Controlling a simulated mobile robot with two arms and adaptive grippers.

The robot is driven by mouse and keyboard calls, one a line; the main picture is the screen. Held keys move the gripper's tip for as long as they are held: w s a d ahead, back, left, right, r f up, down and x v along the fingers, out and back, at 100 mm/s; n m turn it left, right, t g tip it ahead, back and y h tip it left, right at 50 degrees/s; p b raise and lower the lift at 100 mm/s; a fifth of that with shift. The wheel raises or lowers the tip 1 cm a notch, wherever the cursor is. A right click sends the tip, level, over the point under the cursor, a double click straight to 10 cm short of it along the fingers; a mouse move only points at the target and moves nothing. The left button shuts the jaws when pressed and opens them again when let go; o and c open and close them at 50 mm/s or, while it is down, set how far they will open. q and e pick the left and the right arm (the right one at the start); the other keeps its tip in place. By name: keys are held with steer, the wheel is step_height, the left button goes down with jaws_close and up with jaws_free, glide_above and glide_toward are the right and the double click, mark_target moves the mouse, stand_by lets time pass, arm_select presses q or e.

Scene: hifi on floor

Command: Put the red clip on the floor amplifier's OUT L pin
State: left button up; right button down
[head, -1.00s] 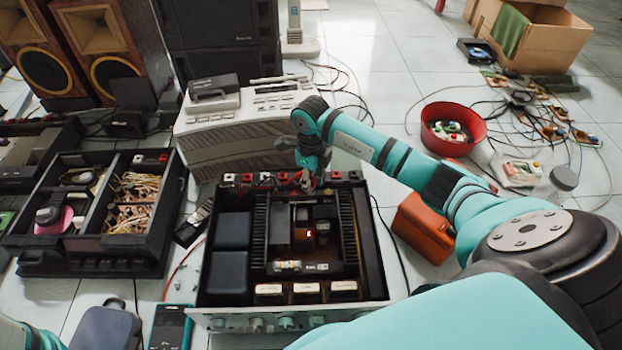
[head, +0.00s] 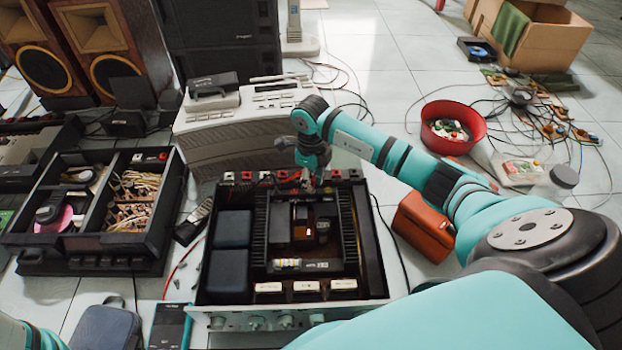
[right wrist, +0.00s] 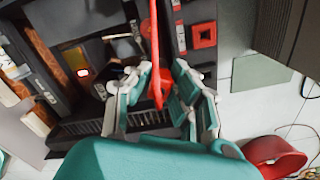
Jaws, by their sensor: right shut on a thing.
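The floor amplifier (head: 375,250) stands open-topped in the middle of the head view. A row of red and black terminals (head: 228,178) runs along its far edge; I cannot read which is OUT L. My right gripper (head: 308,184) is over that far edge, right of the row's middle. In the right wrist view the gripper (right wrist: 158,88) is shut on the red clip (right wrist: 157,92), whose red lead runs up the picture. A square red terminal (right wrist: 204,35) shows to its right, apart from the clip. In the head view the fingers hide the clip. My left gripper is out of view.
A pale ribbed device (head: 225,150) stands close behind the amplifier. A black divided tray (head: 95,255) is at the left. An orange-red box (head: 424,226) and a red bowl (head: 453,112) are at the right. Loose cables lie on the tiled floor.

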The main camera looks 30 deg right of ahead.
steer(key=shift+f, duration=0.15)
steer(key=c, duration=1.1)
jaws_free()
step_height(320, 180, up, 12)
